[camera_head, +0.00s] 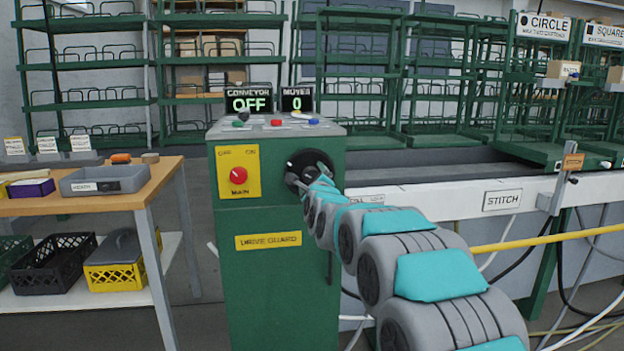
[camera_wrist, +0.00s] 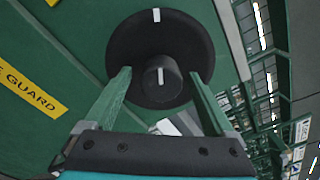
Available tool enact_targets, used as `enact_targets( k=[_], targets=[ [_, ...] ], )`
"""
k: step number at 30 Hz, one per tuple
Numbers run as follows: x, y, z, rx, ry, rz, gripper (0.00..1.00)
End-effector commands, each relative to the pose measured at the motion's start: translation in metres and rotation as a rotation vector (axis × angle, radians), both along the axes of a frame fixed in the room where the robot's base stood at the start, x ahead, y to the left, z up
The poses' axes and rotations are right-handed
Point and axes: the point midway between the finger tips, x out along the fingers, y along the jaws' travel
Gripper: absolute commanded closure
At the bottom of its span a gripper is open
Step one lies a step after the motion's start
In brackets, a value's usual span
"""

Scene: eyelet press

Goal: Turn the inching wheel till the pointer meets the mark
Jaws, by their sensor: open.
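The inching wheel is a black disc (camera_head: 296,161) on the right part of the green cabinet's front; in the wrist view the disc (camera_wrist: 125,48) carries a round black knob (camera_wrist: 160,92) at its centre. A white line (camera_wrist: 160,76) runs on the knob's face, and a white tick (camera_wrist: 156,15) sits near the disc's upper rim. The two look nearly in line; I cannot tell which is the pointer. My gripper (camera_wrist: 159,73) is open, one finger on each side of the knob, with gaps visible. In the head view my gripper (camera_head: 308,174) partly hides the wheel.
The green cabinet (camera_head: 265,285) has a red MAIN switch (camera_head: 238,175) left of the wheel and a yellow DRIVE GUARD label (camera_head: 268,240) below. Displays on top read CONVEYOR OFF (camera_head: 249,100) and MOVES 0 (camera_head: 297,100). A wooden table (camera_head: 150,185) stands left; a white conveyor side (camera_head: 430,215) lies right.

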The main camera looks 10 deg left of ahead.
Motion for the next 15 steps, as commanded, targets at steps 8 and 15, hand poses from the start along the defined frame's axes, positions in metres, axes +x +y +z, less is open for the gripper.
enact_targets(
  k=[8,15],
  targets=[
    [-0.0002,0.0001,0.0001,0.000,0.000,0.000,0.33],
    [-0.0004,0.0002,0.0000,0.000,0.000,0.000,0.60]
  ],
)
